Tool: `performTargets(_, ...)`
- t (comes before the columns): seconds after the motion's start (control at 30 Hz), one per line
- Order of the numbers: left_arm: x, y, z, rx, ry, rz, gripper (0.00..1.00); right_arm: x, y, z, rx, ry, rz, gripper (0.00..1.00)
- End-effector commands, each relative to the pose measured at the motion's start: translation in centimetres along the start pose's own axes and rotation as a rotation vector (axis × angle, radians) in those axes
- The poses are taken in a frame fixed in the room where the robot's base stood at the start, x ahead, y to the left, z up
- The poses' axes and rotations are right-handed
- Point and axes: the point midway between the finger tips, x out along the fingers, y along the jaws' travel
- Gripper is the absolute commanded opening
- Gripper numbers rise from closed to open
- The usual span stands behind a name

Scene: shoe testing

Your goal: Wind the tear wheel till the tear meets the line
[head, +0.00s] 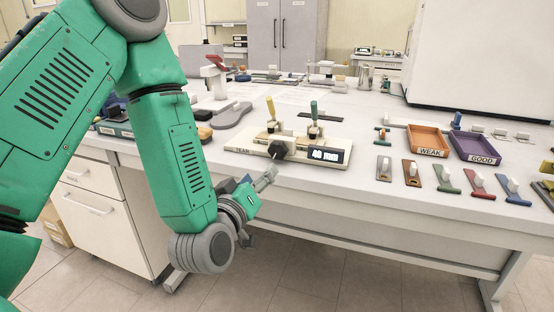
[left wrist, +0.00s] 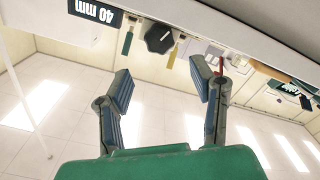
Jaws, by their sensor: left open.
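The tear tester (head: 250,150) is a cream base marked TEAR near the table's front edge. Its tear wheel is a black knob (head: 278,149) on the front, also in the left wrist view (left wrist: 159,38). A display (head: 323,154) beside it reads 40 mm. Two upright clamps with yellow and green handles stand on top. The tear and the line cannot be made out. My left gripper (head: 260,207) is open and empty, below and in front of the knob and apart from it. In the left wrist view the knob lies beyond the gap between the fingers (left wrist: 161,72).
An orange WEAK tray (head: 429,138) and a purple GOOD tray (head: 474,142) stand at the right. Several coloured sample strips lie in front of them. Open floor lies before the table.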

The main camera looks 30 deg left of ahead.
Motion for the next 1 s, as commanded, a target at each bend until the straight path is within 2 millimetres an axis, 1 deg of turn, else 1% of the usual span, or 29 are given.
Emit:
performTargets(0.03, 0.6, -0.2, 0.3, -0.003, 0.007, 0.003, 0.50, 1.4, 0.0, 0.1, 0.000, 0.000, 0.000, 0.62)
performTargets(0.07, 0.9, -0.2, 0.3, -0.003, 0.006, 0.003, 0.50, 1.9, 0.0, 0.1, 0.000, 0.000, 0.000, 0.62)
performTargets(0.13, 2.6, -0.1, 0.0, -0.001, 0.005, 0.000, 0.50, 1.2, 0.0, 0.1, 0.000, -0.001, 0.000, 0.62)
performTargets(0.3, 6.4, 0.0, -0.1, 0.000, 0.004, 0.000, 0.50, 1.2, 0.0, 0.0, 0.000, 0.001, 0.000, 0.62)
performTargets(0.4, 8.3, 0.0, -0.1, 0.000, 0.003, 0.000, 0.50, 1.4, 0.0, 0.1, 0.000, 0.001, 0.000, 0.62)
performTargets(0.5, 9.8, 0.0, 0.0, 0.000, 0.002, 0.000, 0.50, 1.5, 0.0, 0.1, 0.000, 0.000, 0.000, 0.62)
performTargets(0.6, 10.9, 0.0, 0.0, 0.001, 0.001, 0.000, 0.50, 1.6, 0.0, 0.1, 0.000, 0.000, 0.000, 0.62)
performTargets(0.7, 11.5, 0.0, 0.0, 0.001, 0.000, 0.000, 0.50, 1.6, 0.0, 0.1, 0.000, 0.000, 0.000, 0.62)
performTargets(1.0, 11.8, 0.0, 0.0, 0.001, -0.001, 0.001, 0.50, 1.6, 0.0, 0.1, 0.000, 0.000, 0.000, 0.62)
